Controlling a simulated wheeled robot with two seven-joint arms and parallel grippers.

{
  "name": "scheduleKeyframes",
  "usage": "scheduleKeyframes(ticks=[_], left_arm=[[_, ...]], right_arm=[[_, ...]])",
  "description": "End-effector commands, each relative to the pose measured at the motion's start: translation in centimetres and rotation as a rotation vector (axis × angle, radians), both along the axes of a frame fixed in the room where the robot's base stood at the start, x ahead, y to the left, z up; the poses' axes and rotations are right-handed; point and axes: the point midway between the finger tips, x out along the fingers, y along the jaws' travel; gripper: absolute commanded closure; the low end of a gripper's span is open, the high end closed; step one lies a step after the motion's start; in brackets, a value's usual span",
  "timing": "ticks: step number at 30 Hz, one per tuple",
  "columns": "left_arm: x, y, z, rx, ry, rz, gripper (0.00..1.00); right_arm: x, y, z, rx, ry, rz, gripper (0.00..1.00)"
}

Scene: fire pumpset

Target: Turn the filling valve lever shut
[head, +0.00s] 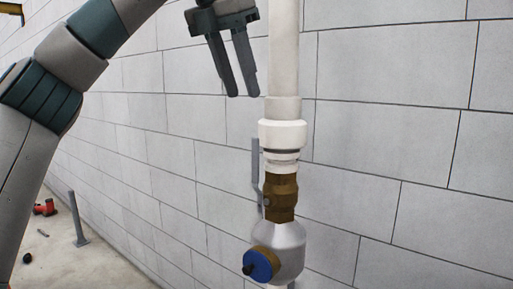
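The filling valve (282,197) is a brass body on a vertical white pipe (284,60). Its grey lever (256,160) stands upright along the left side of the pipe, roughly parallel to it. My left gripper (242,94) is above the lever and a little to its left, fingers pointing down. Its two fingers are apart with nothing between them, and it does not touch the lever. Below the brass valve is a grey rounded fitting (288,245) with a blue round cap (261,265) facing left. My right gripper is not in view.
A grey block wall (400,120) runs behind the pipe. At the lower left, a grey post (76,218) stands on the concrete floor (95,265), with a red object (44,208) nearby. The space left of the lever looks clear.

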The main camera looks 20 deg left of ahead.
Motion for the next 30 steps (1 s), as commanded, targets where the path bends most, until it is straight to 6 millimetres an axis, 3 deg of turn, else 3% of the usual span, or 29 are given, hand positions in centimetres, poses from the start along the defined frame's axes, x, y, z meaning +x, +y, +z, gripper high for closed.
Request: scheduleKeyframes(ticks=[4, 17, 23, 30], left_arm=[[-0.7, 1.1, 1.0, 0.026, -0.006, 0.033, 0.66], [-0.6, 1.1, 0.8, 0.025, -0.005, 0.032, 0.66], [0.0, 1.0, -0.4, 0.025, -0.005, 0.032, 0.66], [1.2, 0.6, -3.6, 0.027, -0.003, 0.031, 0.66]], right_arm=[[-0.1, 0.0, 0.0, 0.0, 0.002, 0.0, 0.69], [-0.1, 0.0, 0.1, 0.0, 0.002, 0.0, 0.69], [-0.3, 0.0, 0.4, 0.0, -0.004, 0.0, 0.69], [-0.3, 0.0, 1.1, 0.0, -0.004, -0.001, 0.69]])
